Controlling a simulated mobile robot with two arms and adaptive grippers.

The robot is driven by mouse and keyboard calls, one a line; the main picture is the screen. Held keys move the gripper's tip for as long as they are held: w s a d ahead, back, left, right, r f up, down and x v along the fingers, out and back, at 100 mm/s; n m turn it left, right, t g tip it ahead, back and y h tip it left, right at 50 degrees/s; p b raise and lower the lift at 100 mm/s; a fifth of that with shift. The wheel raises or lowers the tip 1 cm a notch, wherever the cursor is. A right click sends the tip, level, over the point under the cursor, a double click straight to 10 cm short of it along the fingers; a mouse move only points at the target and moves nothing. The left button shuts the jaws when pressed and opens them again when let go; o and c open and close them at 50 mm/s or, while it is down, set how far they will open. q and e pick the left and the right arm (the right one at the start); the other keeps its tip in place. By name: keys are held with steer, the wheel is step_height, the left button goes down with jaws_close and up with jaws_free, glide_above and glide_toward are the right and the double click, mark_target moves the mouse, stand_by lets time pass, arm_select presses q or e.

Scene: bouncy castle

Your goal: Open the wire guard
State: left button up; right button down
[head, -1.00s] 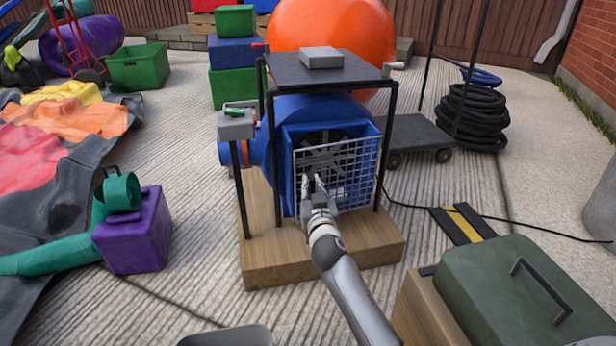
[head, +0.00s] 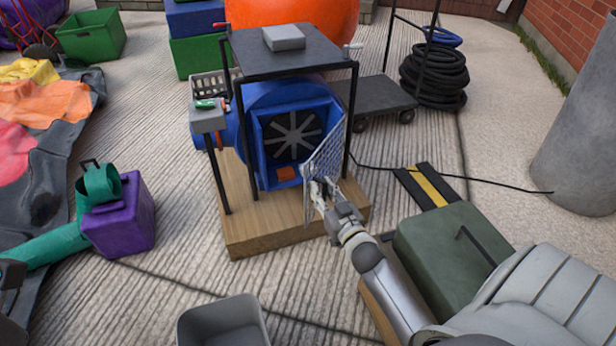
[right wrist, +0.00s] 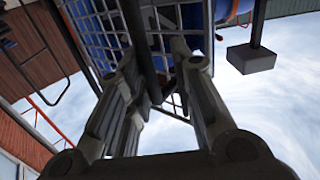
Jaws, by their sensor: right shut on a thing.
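The wire guard (head: 327,150), a pale wire mesh panel, stands swung out from the right side of the blue blower's (head: 255,150) square front. The dark fan (head: 293,135) behind it is uncovered, and an orange-brown block (head: 287,174) lies in the bottom of the opening. My right gripper (head: 320,196) is shut on the guard near its lower free edge. In the right wrist view the mesh (right wrist: 100,30) runs between and beyond the fingers; the exact contact is hard to see.
A black frame with a flat top (head: 300,50) stands over the blower on a wooden base (head: 270,238). A grey switch box (head: 208,117) stands at its left. A green case (head: 440,250) is close to my right arm. A grey bin (head: 222,325) is in front.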

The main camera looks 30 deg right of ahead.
steer(key=shift+h, duration=0.3)
steer(key=shift+s+d+r+p, duration=0.15)
steer(key=shift+s+d+p, duration=0.35)
steer(key=shift+d, duration=0.5)
steer(key=shift+s+d+r+p, duration=0.1)
steer(key=shift+s+d+p, duration=0.15)
steer(key=shift+s+d, duration=0.6)
steer(key=shift+w+d, duration=0.2)
steer(key=c, duration=1.5)
jaws_free()
steer(key=shift+c, duration=0.2)
steer(key=shift+o, duration=0.9)
steer(key=shift+d+f, duration=0.1)
steer(key=shift+d, duration=0.1)
steer(key=shift+a, duration=0.1)
steer(key=shift+s+a, duration=0.1)
steer(key=shift+s, duration=0.3)
steer(key=shift+c, duration=0.8)
steer(key=s+a, duration=0.2)
steer(key=s, duration=0.9)
steer(key=shift+a+f, duration=0.2)
steer(key=shift+a, duration=0.15)
